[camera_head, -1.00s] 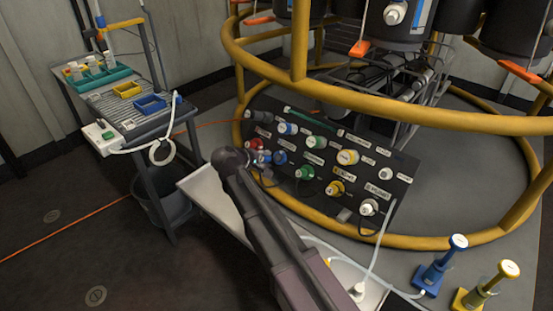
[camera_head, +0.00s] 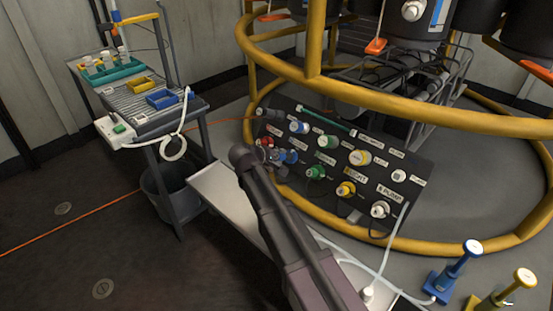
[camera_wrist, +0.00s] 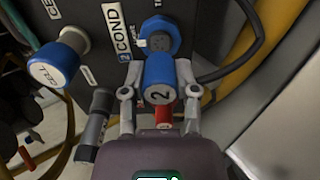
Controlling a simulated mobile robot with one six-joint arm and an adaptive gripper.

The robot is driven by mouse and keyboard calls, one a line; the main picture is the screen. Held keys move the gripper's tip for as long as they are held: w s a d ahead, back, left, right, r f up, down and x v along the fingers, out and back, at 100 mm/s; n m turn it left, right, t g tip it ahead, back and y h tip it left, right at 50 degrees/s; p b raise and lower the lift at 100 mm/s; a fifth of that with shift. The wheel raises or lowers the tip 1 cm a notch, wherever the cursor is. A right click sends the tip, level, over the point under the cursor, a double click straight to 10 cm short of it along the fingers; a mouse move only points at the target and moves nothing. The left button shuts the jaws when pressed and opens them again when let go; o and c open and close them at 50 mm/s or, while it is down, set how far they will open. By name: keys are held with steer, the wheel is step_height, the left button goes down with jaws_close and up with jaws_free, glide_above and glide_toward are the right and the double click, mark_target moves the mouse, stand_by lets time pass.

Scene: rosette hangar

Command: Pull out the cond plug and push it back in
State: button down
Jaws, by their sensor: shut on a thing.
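A blue plug marked 2 (camera_wrist: 160,80) stands between the two fingers of my gripper (camera_wrist: 160,92) in the wrist view. The fingers are shut on its sides. A blue socket ring (camera_wrist: 160,36) lies just beyond the plug, beside the COND label (camera_wrist: 117,28) on the dark panel. I cannot tell how far the plug sits in the socket. A red part (camera_wrist: 164,116) shows below the plug, close to the palm. In the head view, my arm reaches the left part of the panel (camera_head: 410,165), and the fingers are small and hard to make out there.
Another blue plug (camera_wrist: 58,57) is left of my gripper, and a black cable (camera_wrist: 238,62) curves at the right. Several coloured plugs fill the panel. A yellow rail (camera_head: 400,108) passes above it. A cart (camera_head: 180,122) stands left; blue (camera_head: 455,270) and yellow plungers stand right.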

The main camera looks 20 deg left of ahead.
mark_target(285, 155)
steer(key=shift+b+x, duration=0.45)
steer(key=shift+x, duration=0.55)
steer(key=shift+w+d+f, duration=0.25)
steer(key=shift+w+f, duration=0.05)
steer(key=shift+w, duration=0.15)
stand_by(2.0)
steer(key=shift+c, duration=1.4)
jaws_free()
steer(key=shift+r, duration=0.15)
